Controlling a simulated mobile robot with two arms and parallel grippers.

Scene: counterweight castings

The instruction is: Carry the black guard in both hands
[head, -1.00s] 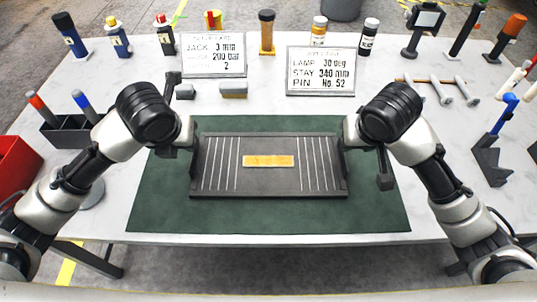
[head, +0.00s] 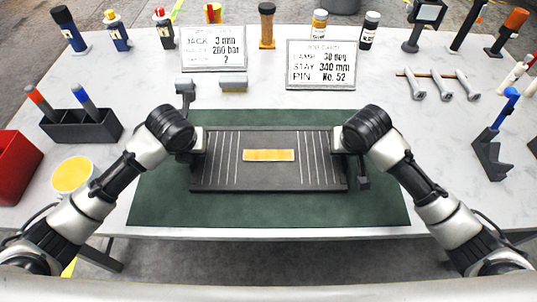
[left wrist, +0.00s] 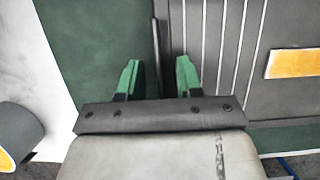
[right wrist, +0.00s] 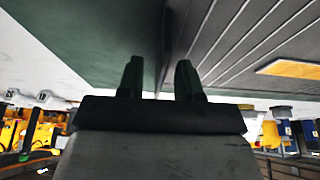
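The black guard (head: 268,176) lies flat on the green mat (head: 290,210). It is a ribbed dark panel with pale lines, a yellow label (head: 268,155) and a raised rim at each side. My left gripper (head: 196,150) is at its left end. In the left wrist view, the green fingers (left wrist: 158,75) are apart, one on each side of the upright rim (left wrist: 157,50). My right gripper (head: 342,150) is at the right end. In the right wrist view, its dark fingers (right wrist: 159,75) are also apart, with the guard's edge between them.
Two job cards (head: 213,48) (head: 320,65) stand behind the mat, with bottles and tools along the back. A dark pen box (head: 85,130), a yellow-topped round container (head: 73,175) and a red bin (head: 15,165) are at left. Bolts on a rack (head: 440,85) and a blue-topped stand (head: 492,150) are at right.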

